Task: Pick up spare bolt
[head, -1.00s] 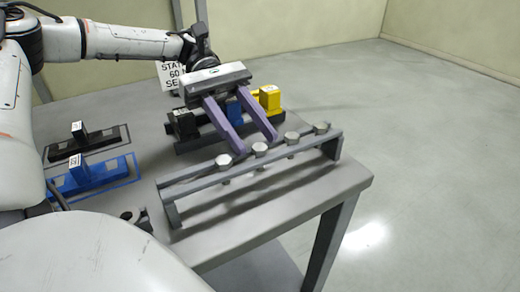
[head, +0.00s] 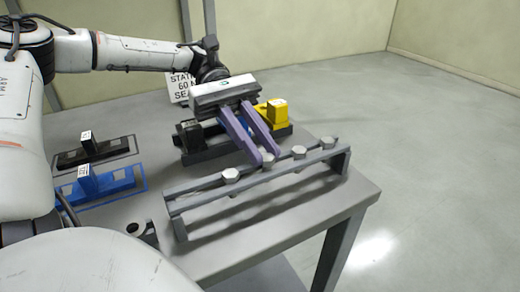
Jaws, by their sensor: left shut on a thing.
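A grey rack (head: 340,162) near the table's front right holds a row of several bolts with pale hex heads. My left gripper (head: 268,157) reaches down from behind, with its two purple fingers on either side of the second bolt from the left (head: 267,160). It is shut on that bolt, whose head shows between the fingertips at rack height. The other bolts, such as the leftmost (head: 231,174) and the rightmost (head: 328,142), stand free in the rack. My right gripper is not in view.
A dark fixture with black, blue and yellow blocks (head: 277,112) stands behind the rack, partly hidden by the gripper. Black (head: 90,150) and blue (head: 105,183) plates with upright blocks lie at the left. A sign stands behind. The table's right edge is close to the rack.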

